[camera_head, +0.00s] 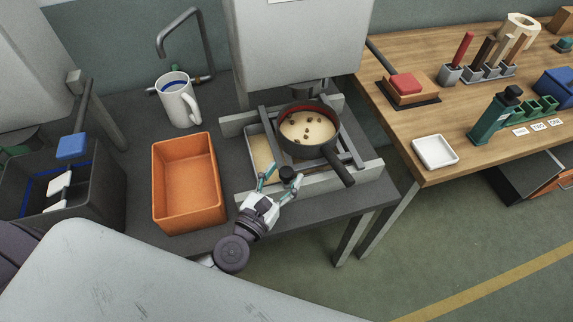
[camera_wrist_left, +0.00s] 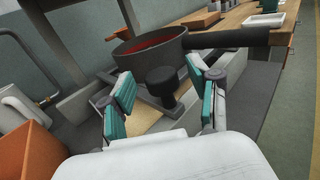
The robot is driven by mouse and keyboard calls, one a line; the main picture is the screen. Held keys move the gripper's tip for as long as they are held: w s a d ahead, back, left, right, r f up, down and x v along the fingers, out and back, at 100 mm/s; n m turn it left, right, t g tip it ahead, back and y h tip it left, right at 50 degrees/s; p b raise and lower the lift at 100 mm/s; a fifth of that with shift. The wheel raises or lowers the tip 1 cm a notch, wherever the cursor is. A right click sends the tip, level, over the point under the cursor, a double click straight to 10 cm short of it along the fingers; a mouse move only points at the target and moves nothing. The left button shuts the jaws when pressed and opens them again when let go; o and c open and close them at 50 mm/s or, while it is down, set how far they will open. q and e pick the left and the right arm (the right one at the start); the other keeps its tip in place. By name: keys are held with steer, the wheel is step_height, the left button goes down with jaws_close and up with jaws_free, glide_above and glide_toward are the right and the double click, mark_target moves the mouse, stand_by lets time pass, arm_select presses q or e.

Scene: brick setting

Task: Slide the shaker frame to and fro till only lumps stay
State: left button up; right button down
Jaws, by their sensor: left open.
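A round dark pan or sieve (camera_head: 309,126) with a red inner wall sits on the grey shaker frame (camera_head: 352,148). It holds pale sand with several brown lumps, and its handle points toward the front right. A black knob (camera_head: 288,173) stands at the frame's near side; it also shows in the left wrist view (camera_wrist_left: 161,88). My left gripper (camera_head: 282,177) is open, with one finger on each side of the knob. In the left wrist view the gripper (camera_wrist_left: 162,98) shows gaps beside the knob. Pale sand lies in a tray (camera_head: 252,141) beneath the frame. My right gripper is not in view.
An orange bin (camera_head: 187,200) stands left of the shaker, and a white mug (camera_head: 178,103) stands behind it. A dark crate (camera_head: 100,210) is at far left.

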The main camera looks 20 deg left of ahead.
arm_select(q)
steer(key=shift+w+d, duration=0.2)
steer(key=shift+w, duration=0.65)
steer(key=shift+c, duration=0.3)
jaws_close()
